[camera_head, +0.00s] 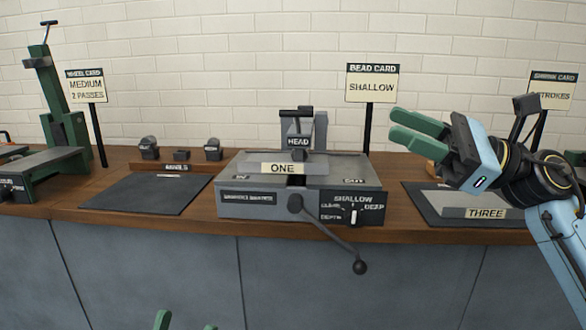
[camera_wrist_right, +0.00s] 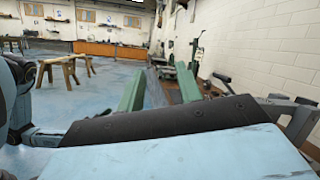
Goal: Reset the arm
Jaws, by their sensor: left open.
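My right gripper (camera_head: 394,124) is raised above the right part of the bench, pointing left, in front of the white brick wall. Its two green fingers stand apart with nothing between them; the right wrist view shows the same gap (camera_wrist_right: 160,88). My left gripper (camera_head: 186,325) shows only as two separated green fingertips at the bottom edge of the head view, in front of the bench and below its top. The rest of the left arm is out of view.
The grey bead machine (camera_head: 240,185) stands mid-bench, its crank (camera_head: 335,238) hanging over the front edge. A BEAD CARD sign (camera_head: 372,83) stands left of my right gripper. A plate marked THREE (camera_head: 465,212) lies below it. A dark mat (camera_head: 145,195) and green wheel machine (camera_head: 55,100) are left.

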